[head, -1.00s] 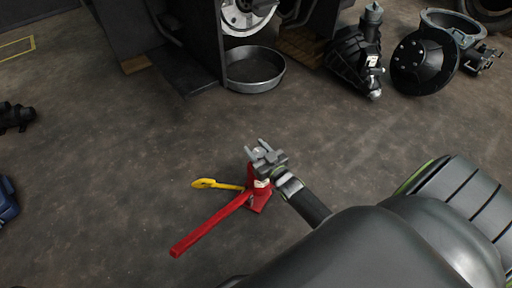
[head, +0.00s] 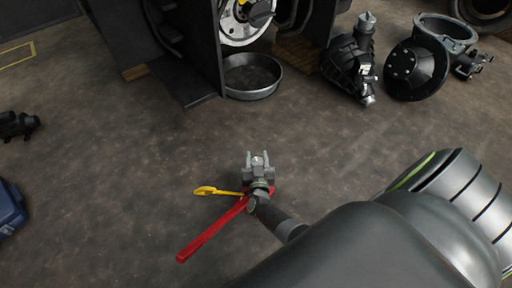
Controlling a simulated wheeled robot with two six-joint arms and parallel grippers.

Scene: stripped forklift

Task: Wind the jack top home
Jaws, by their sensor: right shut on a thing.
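The red jack, with its long red handle (head: 212,231), stands on the floor at the lower middle of the head view. A yellow lever (head: 215,191) sticks out to its left. My right gripper (head: 258,160) is over the jack's head end, with its two fingers pointing away from me. It is shut on the jack top, which shows only as a small pale patch between the fingers. The gripper and wrist hide most of the jack's body, so I cannot tell how high the top stands. My left gripper is out of view.
A round metal pan (head: 252,77) lies by the dark forklift frame (head: 167,50) at the back. Black machine parts (head: 351,62) and a flanged housing (head: 418,68) stand at the back right. A blue object (head: 10,208) is at the left edge. The floor around the jack is clear.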

